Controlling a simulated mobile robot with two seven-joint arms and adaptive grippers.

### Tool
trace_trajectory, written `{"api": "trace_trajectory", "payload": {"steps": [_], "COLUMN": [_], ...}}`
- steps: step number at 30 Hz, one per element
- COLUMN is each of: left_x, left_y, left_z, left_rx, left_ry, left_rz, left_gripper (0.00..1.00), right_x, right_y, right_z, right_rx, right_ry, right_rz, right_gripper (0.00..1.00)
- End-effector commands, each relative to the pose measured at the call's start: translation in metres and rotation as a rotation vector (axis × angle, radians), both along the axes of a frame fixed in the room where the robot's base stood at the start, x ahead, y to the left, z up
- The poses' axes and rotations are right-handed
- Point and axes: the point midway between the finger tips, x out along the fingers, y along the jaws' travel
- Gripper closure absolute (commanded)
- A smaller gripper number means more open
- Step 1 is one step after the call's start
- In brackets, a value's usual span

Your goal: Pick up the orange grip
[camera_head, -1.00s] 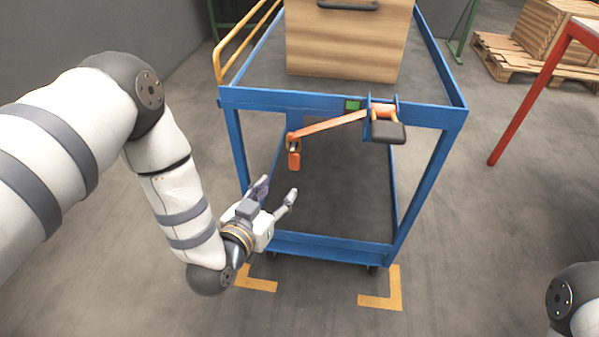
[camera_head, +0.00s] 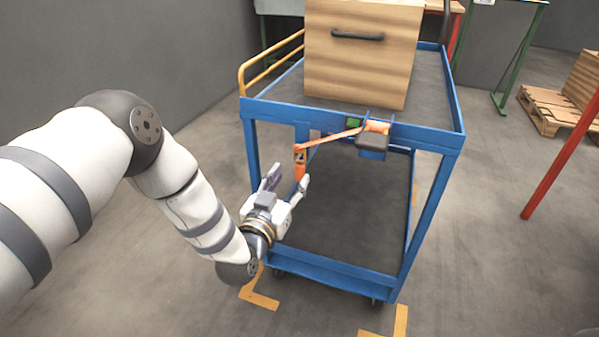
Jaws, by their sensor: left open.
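The orange grip (camera_head: 300,162) hangs at the left end of an orange strap or lever (camera_head: 331,138) on the front of the blue cart (camera_head: 352,115). The strap runs up to a dark block with an orange top (camera_head: 372,141) on the cart's front rail. My left gripper (camera_head: 288,183) is open, with its fingers pointing up toward the grip. In the picture the right fingertip overlaps the grip's lower end; I cannot tell whether they touch. My right gripper is not in view.
A wooden box (camera_head: 361,70) with a black handle stands on the cart's top. A yellow rail (camera_head: 270,62) edges the cart's left side. A red post (camera_head: 566,160) and wooden pallets (camera_head: 545,112) are at the right. Yellow floor marks (camera_head: 262,300) lie by the cart's base.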

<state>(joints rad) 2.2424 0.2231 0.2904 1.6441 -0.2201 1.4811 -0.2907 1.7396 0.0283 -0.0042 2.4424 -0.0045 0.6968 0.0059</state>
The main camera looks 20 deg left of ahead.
Motion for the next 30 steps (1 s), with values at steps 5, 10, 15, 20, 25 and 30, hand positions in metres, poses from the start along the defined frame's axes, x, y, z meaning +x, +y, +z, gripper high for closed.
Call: {"api": "trace_trajectory", "payload": {"steps": [5, 10, 15, 20, 25, 30], "left_x": [0.029, 0.054, 0.056, 0.056, 0.056, 0.056], "left_y": [-0.001, -0.002, -0.002, -0.002, -0.002, -0.002], "left_z": [-0.009, -0.01, -0.008, -0.008, -0.007, -0.007], "left_rx": [-0.001, 0.0, -0.001, -0.001, -0.001, -0.001], "left_ry": [-0.001, 0.001, 0.001, 0.001, 0.0, 0.0], "left_rz": [0.001, 0.0, 0.0, 0.0, 0.0, 0.0], "left_gripper": [0.55, 0.55, 0.55, 0.78, 1.0, 1.0], "right_x": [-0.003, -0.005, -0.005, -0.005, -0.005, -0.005], "right_y": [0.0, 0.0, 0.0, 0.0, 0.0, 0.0], "right_z": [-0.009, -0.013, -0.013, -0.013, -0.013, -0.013], "right_rx": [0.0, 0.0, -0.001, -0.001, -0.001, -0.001], "right_ry": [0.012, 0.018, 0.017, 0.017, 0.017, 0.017], "right_rz": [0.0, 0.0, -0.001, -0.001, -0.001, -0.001], "right_gripper": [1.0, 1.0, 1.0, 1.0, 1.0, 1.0]}}
